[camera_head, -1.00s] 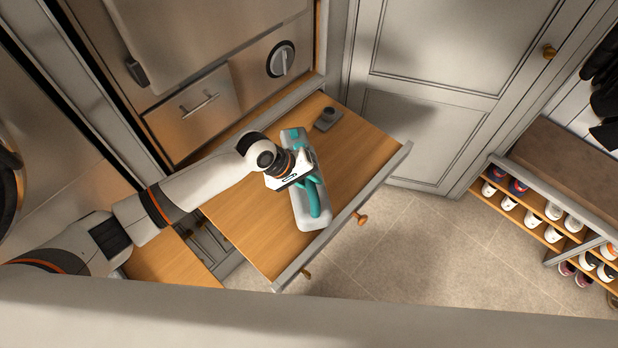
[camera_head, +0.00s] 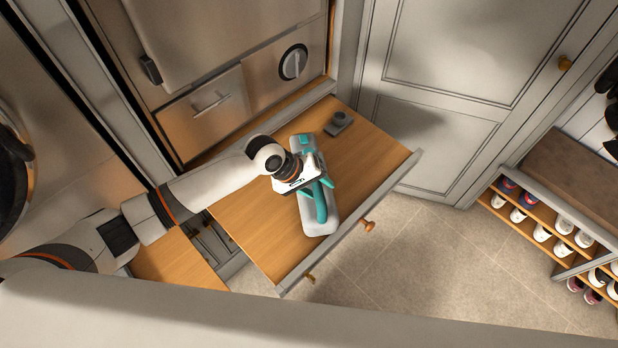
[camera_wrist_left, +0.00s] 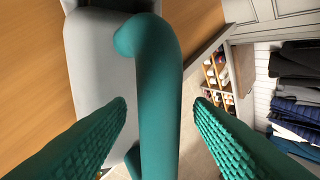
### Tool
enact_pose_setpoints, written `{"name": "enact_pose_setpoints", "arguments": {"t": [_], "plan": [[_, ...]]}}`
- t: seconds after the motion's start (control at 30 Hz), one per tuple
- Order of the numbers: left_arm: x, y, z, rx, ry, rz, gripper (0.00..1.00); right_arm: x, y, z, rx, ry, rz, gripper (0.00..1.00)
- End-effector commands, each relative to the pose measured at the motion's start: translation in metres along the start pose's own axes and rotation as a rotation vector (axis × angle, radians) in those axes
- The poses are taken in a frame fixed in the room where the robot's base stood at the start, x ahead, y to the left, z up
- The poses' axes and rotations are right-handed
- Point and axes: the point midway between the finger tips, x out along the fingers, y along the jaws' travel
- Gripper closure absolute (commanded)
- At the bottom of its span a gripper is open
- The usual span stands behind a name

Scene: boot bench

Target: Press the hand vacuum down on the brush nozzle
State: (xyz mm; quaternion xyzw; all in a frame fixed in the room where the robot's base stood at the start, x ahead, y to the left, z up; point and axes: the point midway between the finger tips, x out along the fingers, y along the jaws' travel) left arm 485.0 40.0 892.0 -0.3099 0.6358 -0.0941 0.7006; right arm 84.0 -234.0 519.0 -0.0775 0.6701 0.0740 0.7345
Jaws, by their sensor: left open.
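The hand vacuum (camera_head: 318,222) is light grey with a teal handle and lies on the wooden pull-out board. My left gripper (camera_head: 312,186) is over its handle. In the left wrist view, the open textured fingers (camera_wrist_left: 160,108) stand on either side of the teal handle (camera_wrist_left: 160,85), with gaps showing beside it. The grey body (camera_wrist_left: 90,60) lies beyond the handle. A small dark grey piece, which looks like the brush nozzle (camera_head: 338,122), sits on the board past the vacuum's far end, apart from it. My right gripper is not in view.
The pull-out board (camera_head: 250,225) has a grey front edge with wooden knobs (camera_head: 367,226). A cabinet with a dial (camera_head: 293,62) stands behind it. A grey door (camera_head: 440,70) and a shoe rack (camera_head: 550,215) are to the right. Bare board lies left of the vacuum.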

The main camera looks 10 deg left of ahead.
Motion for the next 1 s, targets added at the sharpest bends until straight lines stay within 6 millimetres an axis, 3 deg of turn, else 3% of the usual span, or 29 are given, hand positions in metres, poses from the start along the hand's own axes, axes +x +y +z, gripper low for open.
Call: {"name": "enact_pose_setpoints", "arguments": {"t": [0.53, 0.7, 1.0], "plan": [[-0.101, -0.001, 0.001, 0.003, -0.005, -0.004, 0.53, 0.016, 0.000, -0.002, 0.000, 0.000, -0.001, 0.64], [-0.115, -0.001, 0.001, 0.003, -0.004, -0.004, 0.53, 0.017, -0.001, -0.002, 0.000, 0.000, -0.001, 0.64], [-0.117, -0.002, 0.000, 0.002, -0.003, -0.004, 0.53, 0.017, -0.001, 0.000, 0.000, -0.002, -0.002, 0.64]]}}
